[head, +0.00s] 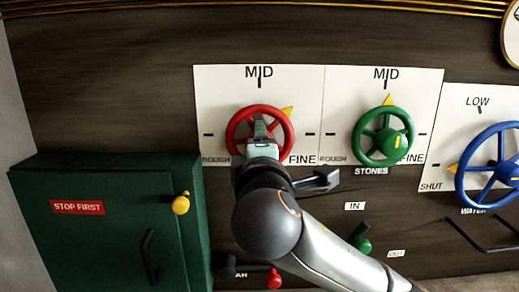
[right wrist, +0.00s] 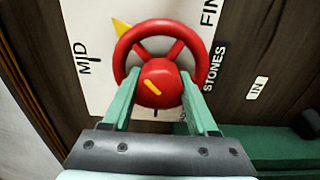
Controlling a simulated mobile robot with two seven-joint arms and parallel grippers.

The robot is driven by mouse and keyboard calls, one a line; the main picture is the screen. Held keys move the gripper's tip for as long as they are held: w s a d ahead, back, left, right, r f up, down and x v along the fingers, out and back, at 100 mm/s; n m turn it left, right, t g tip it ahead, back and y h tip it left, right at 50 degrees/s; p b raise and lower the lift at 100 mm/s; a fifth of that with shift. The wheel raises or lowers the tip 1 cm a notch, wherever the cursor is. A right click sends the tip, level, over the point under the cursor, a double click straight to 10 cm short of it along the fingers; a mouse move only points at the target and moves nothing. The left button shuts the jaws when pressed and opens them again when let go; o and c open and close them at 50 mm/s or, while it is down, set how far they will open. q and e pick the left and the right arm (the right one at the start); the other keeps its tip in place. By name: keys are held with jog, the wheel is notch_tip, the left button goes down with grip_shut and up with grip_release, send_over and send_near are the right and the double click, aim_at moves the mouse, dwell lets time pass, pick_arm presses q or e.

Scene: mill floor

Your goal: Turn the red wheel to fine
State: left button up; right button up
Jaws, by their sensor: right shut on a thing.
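The red wheel (head: 259,108) is mounted on a white plate on the dark wall, marked ROUGH at left, MID at top and FINE at right. Its yellow pointer (head: 288,112) sits at the upper right, between MID and FINE. My right gripper (head: 261,130) is at the wheel, its arm covering the lower part. In the right wrist view the red wheel (right wrist: 158,84) has its hub between the two green fingers of my right gripper (right wrist: 160,78), which is shut on the wheel. My left gripper is not in view.
A green wheel (head: 398,150) marked STONES is just right, and a blue wheel (head: 462,172) further right. A green cabinet (head: 100,245) with a yellow knob (head: 181,204) juts out at lower left. Levers with green (head: 363,245) and red (head: 274,279) knobs sit below.

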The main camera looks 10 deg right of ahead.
jog(key=m, duration=0.4)
jog(key=shift+f+m+b, duration=0.1)
jog(key=shift+m+b, duration=0.2)
jog(key=m, duration=0.4)
jog(key=shift+m, duration=0.3)
jog(key=o, duration=1.4)
jog(key=shift+c, duration=0.2)
jog(key=shift+s, duration=0.1)
jog(key=s+a+b, duration=0.1)
jog(key=s+a, duration=0.1)
jog(key=s, duration=1)
jog(key=shift+a+b, duration=0.25)
jog(key=shift+b, duration=0.05)
jog(key=shift+s, duration=0.1)
